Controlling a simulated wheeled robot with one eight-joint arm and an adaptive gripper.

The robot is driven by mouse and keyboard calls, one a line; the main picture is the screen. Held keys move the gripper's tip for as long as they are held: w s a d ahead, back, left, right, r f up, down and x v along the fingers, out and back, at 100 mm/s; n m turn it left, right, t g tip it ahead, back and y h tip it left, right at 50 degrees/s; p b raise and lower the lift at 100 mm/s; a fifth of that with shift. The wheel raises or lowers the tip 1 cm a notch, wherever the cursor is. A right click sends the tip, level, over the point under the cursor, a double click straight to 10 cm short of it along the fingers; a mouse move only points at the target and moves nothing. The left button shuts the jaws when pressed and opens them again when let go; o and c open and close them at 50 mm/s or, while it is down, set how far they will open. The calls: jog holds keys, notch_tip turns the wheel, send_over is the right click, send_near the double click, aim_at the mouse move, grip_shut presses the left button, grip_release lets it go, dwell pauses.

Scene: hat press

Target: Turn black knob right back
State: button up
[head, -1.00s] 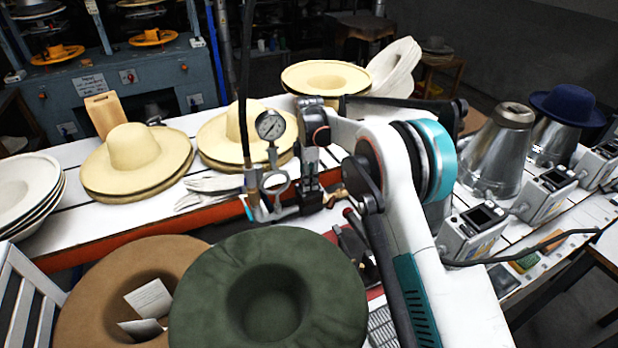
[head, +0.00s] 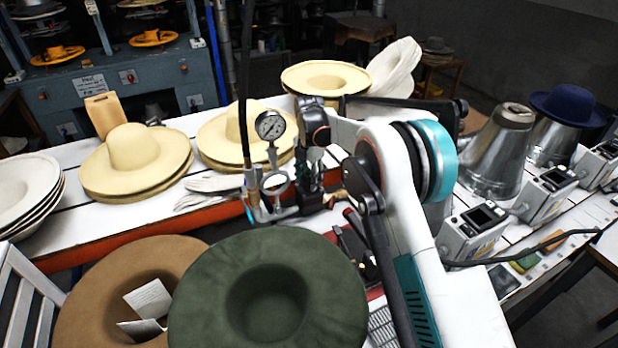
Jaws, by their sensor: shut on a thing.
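My gripper (head: 309,200) points down beside the gauge and valve fittings in the middle of the head view. Its jaws are shut on a small dark part among these fittings, which I take to be the black knob. The jaws and the fittings mostly hide the knob, so its turn angle cannot be read. A round pressure gauge (head: 270,126) stands just left of my wrist, above a grey metal ring (head: 276,183). A brass-coloured fitting (head: 336,198) shows to the right of the jaws.
A black hose (head: 246,90) hangs close to the left of the gauge. A green hat (head: 200,290) and a brown hat (head: 95,285) lie in front. Cream hats (head: 135,165) and white gloves (head: 212,184) are on the white table behind. Metal cones (head: 497,150) stand at right.

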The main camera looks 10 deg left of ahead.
aim_at(309, 174)
dwell(0.4)
jog(key=o, duration=1.1)
notch_tip(309, 174, up, 12)
jog(key=shift+d, duration=0.1)
